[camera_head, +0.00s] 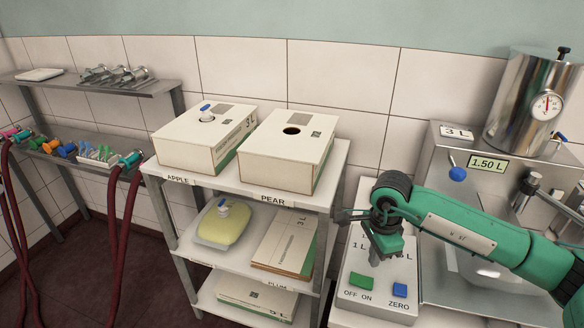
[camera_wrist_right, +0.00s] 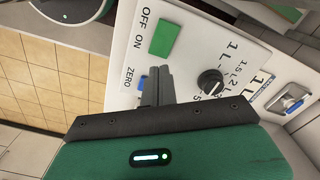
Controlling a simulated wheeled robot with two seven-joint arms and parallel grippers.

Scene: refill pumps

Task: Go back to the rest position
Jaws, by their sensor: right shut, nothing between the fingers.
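My right arm comes in from the right edge of the head view. My right gripper (camera_head: 375,260) points down over the white control box (camera_head: 381,274) and is shut with nothing in it. In the right wrist view its closed fingers (camera_wrist_right: 158,86) are in front of the box, covering part of the blue ZERO button (camera_wrist_right: 143,86). The green OFF/ON switch (camera_head: 361,282) and the blue ZERO button (camera_head: 399,290) show below the gripper in the head view. Whether the fingers touch the box is unclear. My left gripper is not in view.
A shelf rack (camera_head: 341,160) with an APPLE box (camera_head: 190,150) and a PEAR box (camera_head: 273,163) stands left of my right gripper. A steel tank (camera_head: 520,100) with a gauge stands at the back right. Dark red hoses (camera_head: 116,210) hang at the left.

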